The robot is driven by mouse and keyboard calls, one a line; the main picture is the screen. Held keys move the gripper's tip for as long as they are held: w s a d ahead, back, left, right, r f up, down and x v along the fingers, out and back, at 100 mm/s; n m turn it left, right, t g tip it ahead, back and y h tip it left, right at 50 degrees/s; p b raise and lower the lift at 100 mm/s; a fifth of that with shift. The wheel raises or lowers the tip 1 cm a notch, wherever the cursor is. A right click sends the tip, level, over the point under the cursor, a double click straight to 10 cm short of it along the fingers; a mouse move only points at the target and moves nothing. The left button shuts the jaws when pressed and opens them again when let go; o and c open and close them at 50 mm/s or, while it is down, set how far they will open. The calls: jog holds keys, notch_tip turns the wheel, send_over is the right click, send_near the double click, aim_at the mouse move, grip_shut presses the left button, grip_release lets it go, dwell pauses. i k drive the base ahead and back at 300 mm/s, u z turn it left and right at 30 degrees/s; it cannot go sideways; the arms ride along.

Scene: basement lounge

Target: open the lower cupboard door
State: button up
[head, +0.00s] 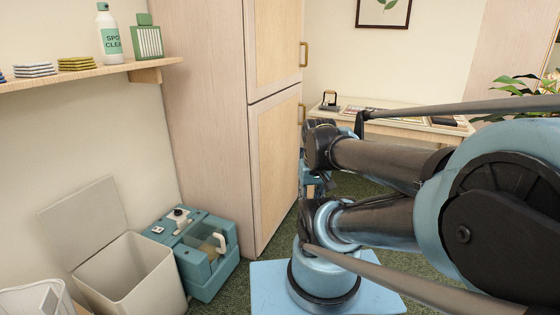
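A tall pale wood cupboard stands left of centre in the head view, with an upper door (278,42) above a lower door (275,168). My blue and black arm fills the right side and reaches toward the cupboard's right edge. My gripper is not clearly visible; arm links hide the area near the door's right edge.
An open bin (130,275) and a teal box-shaped machine (205,250) stand on the floor left of the cupboard. A wall shelf (90,75) holds a bottle and cloths. A low table (400,125) stands behind my arm, with a plant (525,90) at right.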

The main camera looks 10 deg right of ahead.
aim_at(275, 124)
jog(key=u, duration=0.05)
jog(key=k, duration=0.4)
jog(key=u, duration=0.4)
jog(key=i, duration=0.95)
jog(key=z, duration=0.55)
jog(key=i, duration=0.5)
jog(key=z, duration=0.3)
